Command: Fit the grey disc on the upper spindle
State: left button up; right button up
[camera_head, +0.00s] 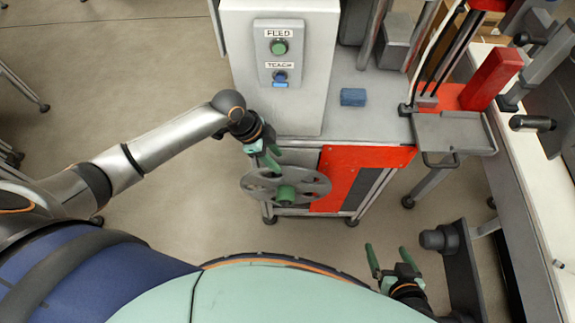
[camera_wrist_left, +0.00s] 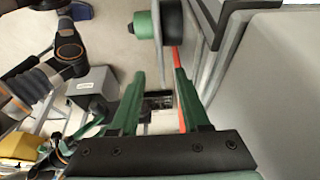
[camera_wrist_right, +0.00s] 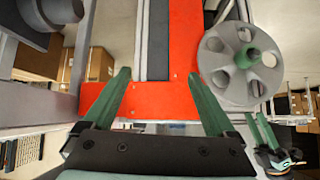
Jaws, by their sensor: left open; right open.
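The grey disc (camera_head: 259,184), a spoked reel with round openings, stands at the front of the machine, around a green hub (camera_head: 286,194). In the right wrist view the disc (camera_wrist_right: 213,63) faces me with the green hub (camera_wrist_right: 247,57) at its centre. My left gripper (camera_head: 270,158) is open and empty close by the disc's upper edge. In the left wrist view a green cylinder with a black flange (camera_wrist_left: 144,25) shows beyond its fingers; I cannot tell which spindle it is. My right gripper (camera_head: 389,259) is open and empty, well right of the disc.
The grey cabinet (camera_head: 310,105) carries FEED and TEACH buttons. A blue block (camera_head: 353,97) lies on the machine top. A red panel (camera_head: 365,168) covers the front. A grey tray (camera_head: 455,130) juts out at right, near a white bench (camera_head: 520,215). Open floor lies left.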

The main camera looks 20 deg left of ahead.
aim_at(296, 181)
pick_arm(q)
jog(key=b+x, duration=0.1)
jog(key=x, duration=0.9)
jog(key=shift+b, duration=0.3)
grip_shut()
jog(key=shift+w+r, duration=0.1)
dwell(0.8)
